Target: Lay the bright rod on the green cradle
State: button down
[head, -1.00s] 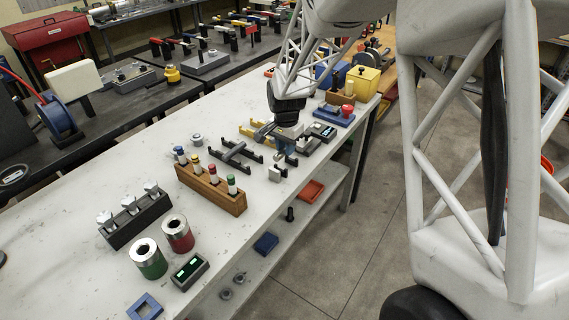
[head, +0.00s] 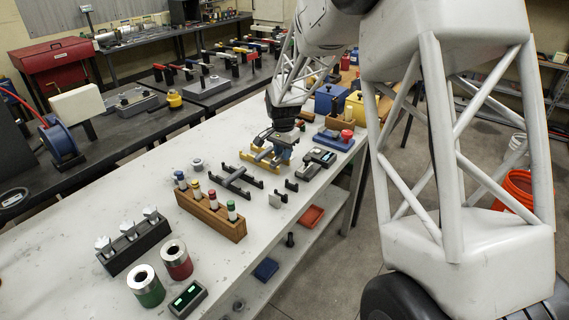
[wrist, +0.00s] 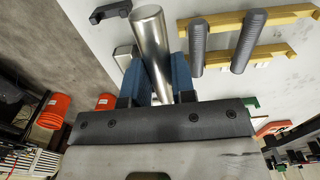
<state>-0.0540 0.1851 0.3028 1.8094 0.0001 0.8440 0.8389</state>
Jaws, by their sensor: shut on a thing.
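The bright rod (wrist: 152,52) is a polished silver cylinder, seen in the wrist view between the blue fingers of my gripper (wrist: 157,82). The gripper is shut on it, and the rod's free end points to the top of the picture. In the head view my gripper (head: 283,152) is low over the far part of the bench, beside a yellow cradle (head: 250,159). A small green edge (wrist: 250,103) shows past my gripper in the wrist view; I cannot tell whether it is the green cradle. No green cradle is clear in the head view.
Two dark ribbed rods (wrist: 243,42) lie across the yellow cradle. A black cradle (head: 235,179) stands nearer on the bench, with a wooden block of coloured-top pegs (head: 212,216) before it. A grey device (head: 318,162) and a blue base with a red button (head: 340,139) are to the right.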

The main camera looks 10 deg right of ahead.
jog(key=w+d+r, duration=0.1)
jog(key=w+d, duration=0.2)
jog(key=w, duration=1.4)
jog(key=w+d+r, duration=0.1)
jog(key=w+d, duration=0.2)
jog(key=w, duration=1.5)
jog(key=shift+d, duration=0.1)
jog(key=shift+f, duration=2.85)
jog(key=shift+f, duration=1.25)
